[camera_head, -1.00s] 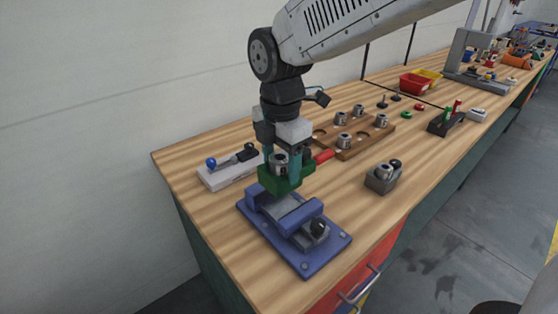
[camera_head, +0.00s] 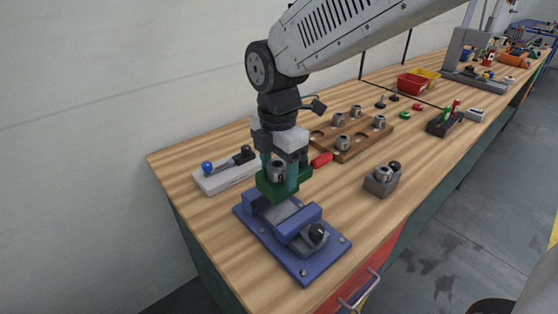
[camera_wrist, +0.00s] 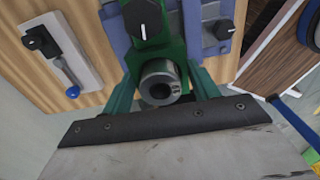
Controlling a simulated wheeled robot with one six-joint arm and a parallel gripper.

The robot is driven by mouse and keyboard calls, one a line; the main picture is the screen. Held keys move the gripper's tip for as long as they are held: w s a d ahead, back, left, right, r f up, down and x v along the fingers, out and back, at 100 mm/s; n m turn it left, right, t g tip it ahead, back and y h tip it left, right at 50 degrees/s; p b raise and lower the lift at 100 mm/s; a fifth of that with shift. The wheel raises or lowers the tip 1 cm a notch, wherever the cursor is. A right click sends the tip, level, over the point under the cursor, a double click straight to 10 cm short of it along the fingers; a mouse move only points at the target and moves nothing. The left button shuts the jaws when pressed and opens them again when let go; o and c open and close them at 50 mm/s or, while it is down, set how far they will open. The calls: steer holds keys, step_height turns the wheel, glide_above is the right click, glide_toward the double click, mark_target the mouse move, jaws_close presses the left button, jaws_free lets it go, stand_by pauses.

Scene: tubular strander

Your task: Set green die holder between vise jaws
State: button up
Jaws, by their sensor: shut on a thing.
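The green die holder (camera_head: 269,188) with a steel die (camera_head: 277,171) in it is in my gripper (camera_head: 279,176). My gripper points down and is shut on the holder. The holder is above the rear part of the blue vise (camera_head: 299,268), over the jaw gap; the head view does not show whether it touches the vise. In the wrist view the green holder (camera_wrist: 160,55) sits between my green fingers, the round steel die (camera_wrist: 160,83) facing the camera. The blue vise (camera_wrist: 205,42) lies behind it, its jaws partly hidden.
A white block with a blue-knobbed lever (camera_head: 225,174) is left of the vise. A wooden rack (camera_head: 350,136) with several steel dies is behind, with a red-handled tool (camera_head: 321,160) near it. A grey block (camera_head: 382,180) stands at right. Bench is clear between it and the vise.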

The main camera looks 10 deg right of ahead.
steer(key=shift+w+f, duration=0.1)
steer(key=shift+f, duration=3.5)
steer(key=o, duration=1.3)
steer(key=shift+f, duration=0.1)
